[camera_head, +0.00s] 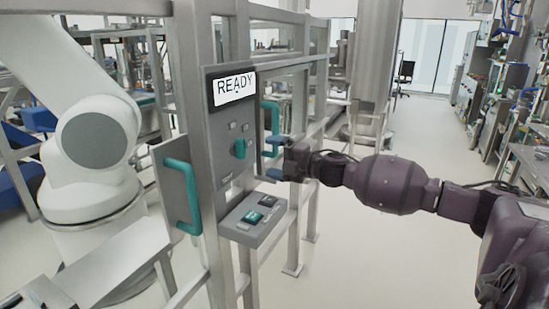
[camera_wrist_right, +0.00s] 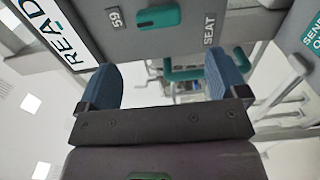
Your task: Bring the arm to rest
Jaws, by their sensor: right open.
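My right gripper (camera_head: 274,159) reaches in from the right in the head view, in front of a grey control panel (camera_head: 221,117). Its two blue fingers stand apart with nothing between them, as the right wrist view (camera_wrist_right: 164,85) also shows. The panel carries a screen reading READY (camera_head: 235,88) and a teal knob (camera_head: 239,149). The knob also shows in the right wrist view (camera_wrist_right: 159,15), beyond the fingers, near the word SEAT. I cannot tell whether a finger touches the panel. My left gripper is in neither view.
A teal handle (camera_head: 181,196) is left of the panel and another (camera_head: 271,127) right of it. A button box (camera_head: 253,217) juts out below. A white robot arm (camera_head: 90,140) stands behind the metal frame at left. The floor at right (camera_head: 405,250) is clear.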

